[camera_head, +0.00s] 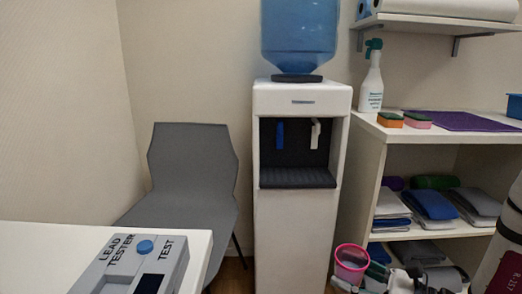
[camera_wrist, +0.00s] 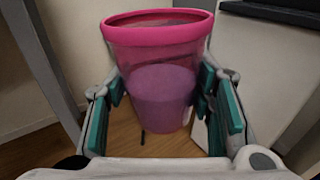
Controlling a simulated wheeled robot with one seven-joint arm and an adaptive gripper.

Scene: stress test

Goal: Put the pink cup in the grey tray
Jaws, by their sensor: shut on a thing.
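The pink cup (camera_wrist: 160,88) is see-through, with a bright pink rim and a darker purple lower half. My gripper (camera_wrist: 162,105) is shut on it, with teal pads touching its left and right sides. In the head view the cup (camera_head: 351,262) is upright at the bottom, low in front of the shelf unit and right of the water dispenser's base. A dark grey ribbed drip tray (camera_head: 297,178) lies in the dispenser's recess, above and left of the cup. Nothing is seen on it. No other grey tray is clear.
The white water dispenser (camera_head: 300,230) carries a blue bottle (camera_head: 299,35); two taps hang over the drip tray. Shelves (camera_head: 435,236) with folded cloths stand close on the right. A grey chair (camera_head: 190,180) and a white table (camera_head: 40,250) with a lead tester (camera_head: 135,268) are left.

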